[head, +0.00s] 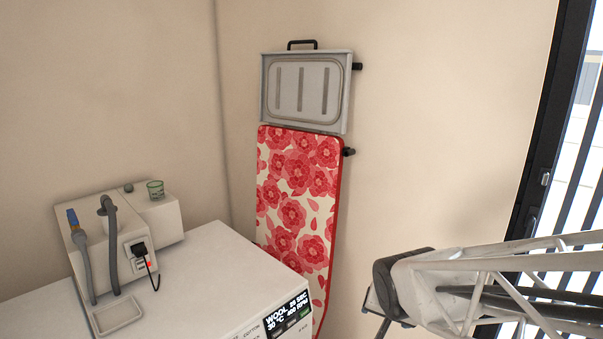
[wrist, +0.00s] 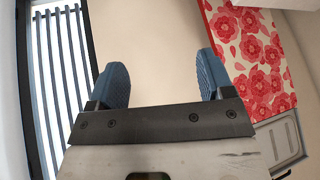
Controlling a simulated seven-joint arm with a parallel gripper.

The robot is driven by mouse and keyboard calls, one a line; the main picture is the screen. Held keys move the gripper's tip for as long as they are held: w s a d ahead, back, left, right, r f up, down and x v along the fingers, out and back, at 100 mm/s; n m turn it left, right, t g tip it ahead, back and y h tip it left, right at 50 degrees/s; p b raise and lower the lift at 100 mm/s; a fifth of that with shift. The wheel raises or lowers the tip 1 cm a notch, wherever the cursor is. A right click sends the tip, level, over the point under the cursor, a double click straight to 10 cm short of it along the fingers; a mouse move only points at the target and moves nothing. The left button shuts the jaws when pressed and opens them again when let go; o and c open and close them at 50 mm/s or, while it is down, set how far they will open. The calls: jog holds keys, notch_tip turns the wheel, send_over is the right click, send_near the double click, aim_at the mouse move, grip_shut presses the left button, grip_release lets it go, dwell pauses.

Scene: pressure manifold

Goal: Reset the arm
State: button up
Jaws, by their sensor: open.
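My gripper shows in the wrist view (wrist: 162,82) with its two blue ridged fingers wide apart and nothing between them. Beyond the fingers is plain beige wall. In the head view my arm comes in from the lower right. Its dark end is beside the wall, to the right of the ironing board and apart from it. The fingers are not clearly visible in the head view.
A flowered ironing board (head: 295,195) hangs on the wall; it also shows in the wrist view (wrist: 250,50). A barred window or door (head: 575,150) is at right.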

jog(key=s+r+n+g, duration=0.2)
jog(key=s+r, duration=0.1)
jog(key=s, duration=0.4)
jog(key=s+d+r+n+g, duration=0.1)
jog(key=s+r+n, duration=0.1)
jog(key=s, duration=0.6)
jog(key=shift+s+d+r+g, duration=0.15)
jog(key=shift+d+r+g, duration=0.2)
jog(key=shift+r, duration=0.35)
